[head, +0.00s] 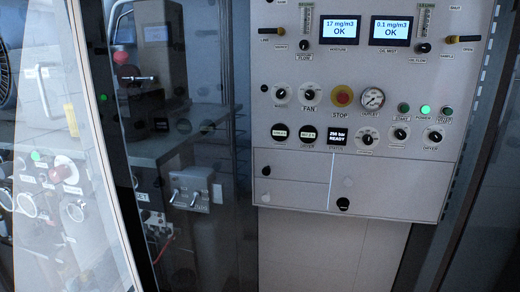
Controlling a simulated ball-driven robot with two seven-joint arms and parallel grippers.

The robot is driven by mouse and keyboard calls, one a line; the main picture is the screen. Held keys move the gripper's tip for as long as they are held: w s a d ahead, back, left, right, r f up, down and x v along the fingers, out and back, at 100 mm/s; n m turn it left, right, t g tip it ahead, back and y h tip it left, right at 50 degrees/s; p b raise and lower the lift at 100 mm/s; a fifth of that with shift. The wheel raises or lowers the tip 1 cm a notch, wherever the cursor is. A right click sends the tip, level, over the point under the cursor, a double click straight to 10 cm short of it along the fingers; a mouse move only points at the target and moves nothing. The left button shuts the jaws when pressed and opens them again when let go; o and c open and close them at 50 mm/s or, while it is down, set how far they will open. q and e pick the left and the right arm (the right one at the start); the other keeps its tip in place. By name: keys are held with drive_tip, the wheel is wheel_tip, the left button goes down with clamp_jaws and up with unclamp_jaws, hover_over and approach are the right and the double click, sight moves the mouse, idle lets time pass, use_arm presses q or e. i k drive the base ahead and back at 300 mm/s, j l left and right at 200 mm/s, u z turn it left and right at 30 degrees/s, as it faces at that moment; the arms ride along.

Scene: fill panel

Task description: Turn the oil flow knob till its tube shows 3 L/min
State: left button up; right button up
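The oil flow knob (423,48) is a small black knob at the upper right of the light grey panel, above its OIL FLOW label. Its flow tube (424,20) is a narrow upright tube with scale marks, just above the knob. The tube's top is close to the picture's top edge, and its scale and float are too small to read. Neither of my grippers is in the head view, and nothing is touching the knob.
The moisture flow knob (304,45) and its tube (306,20) sit to the left. Between the tubes, the moisture screen (338,30) reads 17 mg/m3 OK and the oil mist screen (390,30) 0.1 mg/m3 OK.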

sight(425, 48)
drive_tip(key=i+z, duration=0.1)
drive_tip(key=z, duration=0.7)
drive_tip(key=i+z, duration=0.15)
drive_tip(key=z, duration=0.25)
drive_tip(key=i+j+z, duration=0.1)
drive_tip(key=z, duration=0.75)
drive_tip(key=i+j+z, duration=0.2)
drive_tip(key=j, duration=0.2)
drive_tip(key=i+j+z, duration=0.2)
drive_tip(key=j, duration=0.2)
drive_tip(key=j+z, duration=0.2)
drive_tip(key=j, duration=0.2)
drive_tip(key=i, duration=0.05)
